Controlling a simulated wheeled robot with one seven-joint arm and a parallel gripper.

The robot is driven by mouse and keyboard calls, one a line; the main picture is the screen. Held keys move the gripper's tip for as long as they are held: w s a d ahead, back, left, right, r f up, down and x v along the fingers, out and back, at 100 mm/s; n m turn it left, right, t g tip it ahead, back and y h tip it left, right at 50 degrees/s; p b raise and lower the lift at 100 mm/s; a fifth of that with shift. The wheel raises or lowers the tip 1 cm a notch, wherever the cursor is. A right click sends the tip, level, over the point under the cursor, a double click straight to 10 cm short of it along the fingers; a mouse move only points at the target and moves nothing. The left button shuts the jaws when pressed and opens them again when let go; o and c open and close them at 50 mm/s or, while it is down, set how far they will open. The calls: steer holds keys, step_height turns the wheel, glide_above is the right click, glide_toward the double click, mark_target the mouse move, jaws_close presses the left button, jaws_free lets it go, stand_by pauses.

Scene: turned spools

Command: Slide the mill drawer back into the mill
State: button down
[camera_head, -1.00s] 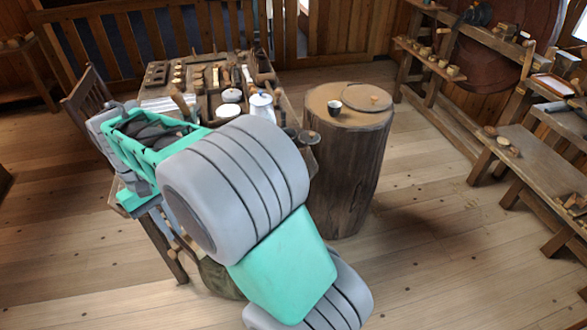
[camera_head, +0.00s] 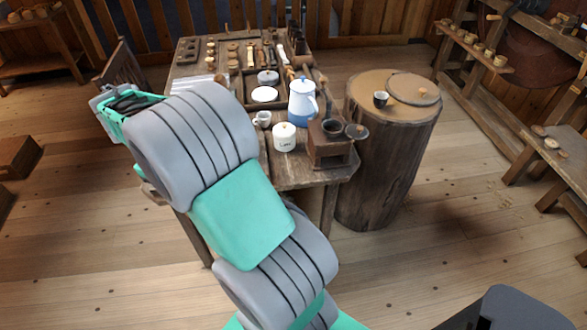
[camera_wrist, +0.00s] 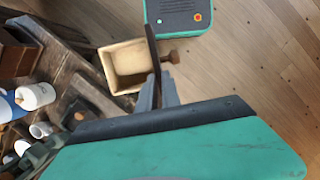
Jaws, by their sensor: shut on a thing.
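The mill (camera_head: 330,148), a brown wooden box with a dark metal bowl and crank on top, stands at the near right corner of the table. A brown wooden body at the left edge of the wrist view (camera_wrist: 14,56) looks like the mill, partly cut off. The mill drawer (camera_wrist: 122,68) is an open cream-coloured box with a dark front board and a small round knob. My gripper (camera_wrist: 160,84) is shut on the drawer's front board and holds the drawer out beside the table, apart from the mill. In the head view my arm hides the drawer and fingertips.
A white canister (camera_head: 285,137), a blue and white pot (camera_head: 302,103) and a small white cup (camera_head: 262,119) stand left of the mill. A stump (camera_head: 378,165) with a dark cup (camera_head: 381,99) stands close to its right. Floor in front is clear.

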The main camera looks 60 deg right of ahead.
steer(key=s+d+f+n+h, duration=0.1)
steer(key=s+d+f+n, duration=0.15)
steer(key=d, duration=0.75)
steer(key=s+d+f+n, duration=0.1)
steer(key=s+d+f, duration=0.25)
steer(key=d, duration=0.75)
steer(key=s+d+f+n+t+h, duration=0.1)
steer(key=s+d+f+n, duration=0.15)
steer(key=s+d, duration=0.6)
steer(key=s+d+f+n, duration=0.2)
steer(key=s+d+f, duration=0.2)
steer(key=s+d, duration=0.45)
steer(key=shift+w+d+f+b, duration=0.6)
steer(key=shift+w+f, duration=0.15)
steer(key=shift+w, duration=0.1)
steer(key=shift+w+d+f+b, duration=0.45)
steer(key=shift+w+f+b, duration=0.1)
steer(key=shift+w+f, duration=0.2)
steer(key=shift+s+a+p, duration=0.3)
steer(key=shift+s+a, duration=0.35)
steer(key=shift+w+d, duration=0.1)
